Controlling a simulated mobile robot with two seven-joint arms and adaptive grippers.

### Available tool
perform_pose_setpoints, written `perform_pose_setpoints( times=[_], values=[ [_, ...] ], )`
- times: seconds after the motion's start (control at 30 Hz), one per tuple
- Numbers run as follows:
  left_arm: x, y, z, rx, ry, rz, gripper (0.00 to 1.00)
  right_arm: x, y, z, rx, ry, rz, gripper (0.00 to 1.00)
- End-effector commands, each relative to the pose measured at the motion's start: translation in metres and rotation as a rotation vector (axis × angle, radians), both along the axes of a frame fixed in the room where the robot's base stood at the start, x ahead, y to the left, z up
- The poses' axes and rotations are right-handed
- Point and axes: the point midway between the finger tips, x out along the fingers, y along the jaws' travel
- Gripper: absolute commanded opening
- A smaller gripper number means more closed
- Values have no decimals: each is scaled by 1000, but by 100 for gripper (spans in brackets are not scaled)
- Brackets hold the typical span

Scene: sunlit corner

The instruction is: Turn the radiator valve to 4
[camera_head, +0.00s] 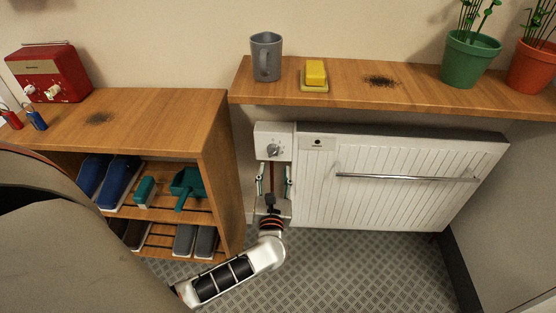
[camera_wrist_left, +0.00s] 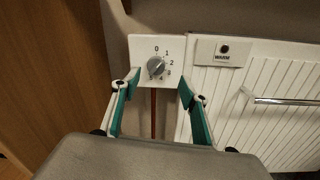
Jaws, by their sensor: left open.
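The radiator valve is a grey round knob (camera_wrist_left: 156,67) on a white plate (camera_wrist_left: 140,48) with printed numbers around it; 0 is at the top, with 1 and 2 readable down its right side. The knob also shows in the head view (camera_head: 273,150), left of the white radiator. I cannot tell for sure which number it points to. My left gripper (camera_wrist_left: 160,83) is open, its green-sided fingers spread to either side below the knob, with nothing between them. In the head view, the left gripper (camera_head: 273,168) reaches up from below toward the plate. My right gripper is not in view.
The white radiator (camera_head: 400,205) has a towel bar (camera_head: 405,177) and a WARM label (camera_wrist_left: 220,51). The shoe rack (camera_head: 222,160) stands close on the left.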

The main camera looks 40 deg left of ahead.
Motion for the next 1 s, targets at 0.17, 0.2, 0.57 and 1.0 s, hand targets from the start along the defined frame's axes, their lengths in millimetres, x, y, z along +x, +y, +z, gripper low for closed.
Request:
perform_pose_setpoints(
  times=[0.17, 0.2, 0.57, 1.0],
  values=[
    [9, 13, -9, -79, -21, 37, 44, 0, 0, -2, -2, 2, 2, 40],
    [13, 16, -9, -79, -20, 38, 44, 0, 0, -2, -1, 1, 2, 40],
    [55, 46, -9, -73, -20, 36, 44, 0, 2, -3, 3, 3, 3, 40],
    [65, 53, -8, -74, -19, 35, 44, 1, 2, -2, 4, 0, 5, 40]
  ],
)
